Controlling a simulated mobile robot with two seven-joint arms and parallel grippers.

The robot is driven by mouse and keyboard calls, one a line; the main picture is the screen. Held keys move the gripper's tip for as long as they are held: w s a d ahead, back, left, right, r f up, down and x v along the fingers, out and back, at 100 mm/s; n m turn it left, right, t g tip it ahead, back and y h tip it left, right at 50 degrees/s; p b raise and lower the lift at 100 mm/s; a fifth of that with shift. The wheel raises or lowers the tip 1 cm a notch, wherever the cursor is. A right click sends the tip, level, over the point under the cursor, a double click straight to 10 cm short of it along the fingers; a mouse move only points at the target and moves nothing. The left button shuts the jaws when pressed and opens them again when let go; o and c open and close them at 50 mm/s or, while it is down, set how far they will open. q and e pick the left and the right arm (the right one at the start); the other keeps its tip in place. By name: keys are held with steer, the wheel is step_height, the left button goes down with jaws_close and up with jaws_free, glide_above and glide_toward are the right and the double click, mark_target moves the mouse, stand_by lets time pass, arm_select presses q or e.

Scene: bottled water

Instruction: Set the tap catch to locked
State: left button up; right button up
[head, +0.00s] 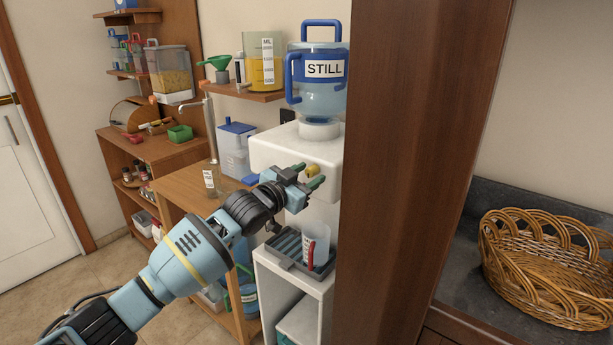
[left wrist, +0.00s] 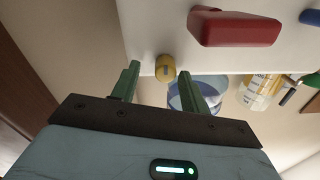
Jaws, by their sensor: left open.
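The white water dispenser (head: 285,152) holds a blue bottle labelled STILL (head: 320,85). A small rounded yellow knob (head: 313,169) sits on its front; I cannot read whether it is the tap catch or how it is set. The knob also shows in the left wrist view (left wrist: 165,68), just beyond the gap between my fingertips. A red lever (left wrist: 235,28) and part of a blue one (left wrist: 311,18) are on the white face there. My left gripper (head: 309,175) is open and empty, close in front of the knob; contact is not clear. My right gripper is out of view.
A clear jug with a red handle (head: 316,243) stands on the grey drip tray (head: 285,251) below my left gripper. A brown wood panel (head: 400,160) stands close on the right. A wooden table (head: 185,188) is at the left.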

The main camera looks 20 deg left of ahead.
arm_select(q)
steer(key=shift+s+a, duration=0.1)
steer(key=shift+a, duration=0.05)
steer(key=shift+s+a, duration=0.1)
steer(key=shift+s, duration=0.2)
steer(key=v, duration=0.7)
